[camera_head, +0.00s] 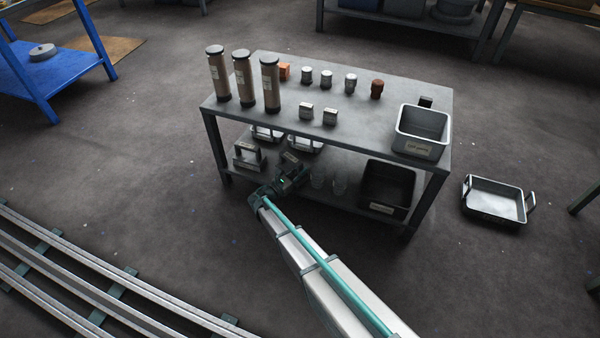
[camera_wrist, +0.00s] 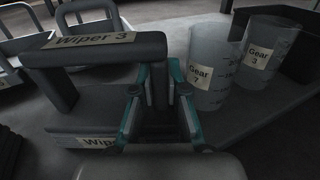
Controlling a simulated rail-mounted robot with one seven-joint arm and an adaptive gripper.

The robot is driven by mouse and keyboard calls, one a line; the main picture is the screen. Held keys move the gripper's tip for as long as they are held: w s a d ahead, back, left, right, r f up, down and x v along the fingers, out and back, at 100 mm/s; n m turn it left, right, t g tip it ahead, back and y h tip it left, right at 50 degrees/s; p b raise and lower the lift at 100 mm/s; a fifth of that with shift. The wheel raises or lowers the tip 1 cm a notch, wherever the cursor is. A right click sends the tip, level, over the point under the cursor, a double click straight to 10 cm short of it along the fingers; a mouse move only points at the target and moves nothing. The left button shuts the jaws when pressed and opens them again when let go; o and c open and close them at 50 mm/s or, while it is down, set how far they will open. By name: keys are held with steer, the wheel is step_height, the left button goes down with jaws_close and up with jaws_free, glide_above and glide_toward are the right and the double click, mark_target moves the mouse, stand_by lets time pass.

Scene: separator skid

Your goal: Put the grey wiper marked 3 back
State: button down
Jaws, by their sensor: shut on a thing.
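The grey wiper marked 3 (camera_wrist: 95,55) fills the left of the wrist view. It is a block with an upright loop handle, and "Wiper 3" is on the top bar. A second label reading "Wip" (camera_wrist: 98,142) shows low at its front, partly cut off by my gripper. My gripper (camera_wrist: 160,88) is shut on the handle's right post, with teal fingers on both sides of it. In the head view my gripper (camera_head: 294,176) is at the lower shelf of the grey table, and the wiper (camera_head: 290,158) is largely hidden there.
Clear beakers marked Gear 7 (camera_wrist: 211,75) and Gear 3 (camera_wrist: 265,55) stand close right of my gripper. Another labelled grey handled block (camera_head: 248,156) stands left on the lower shelf (camera_head: 350,207). A dark bin (camera_head: 388,175) stands right. The tabletop (camera_head: 375,122) is above.

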steer(key=shift+f, duration=0.1)
steer(key=c, duration=1.2)
jaws_free()
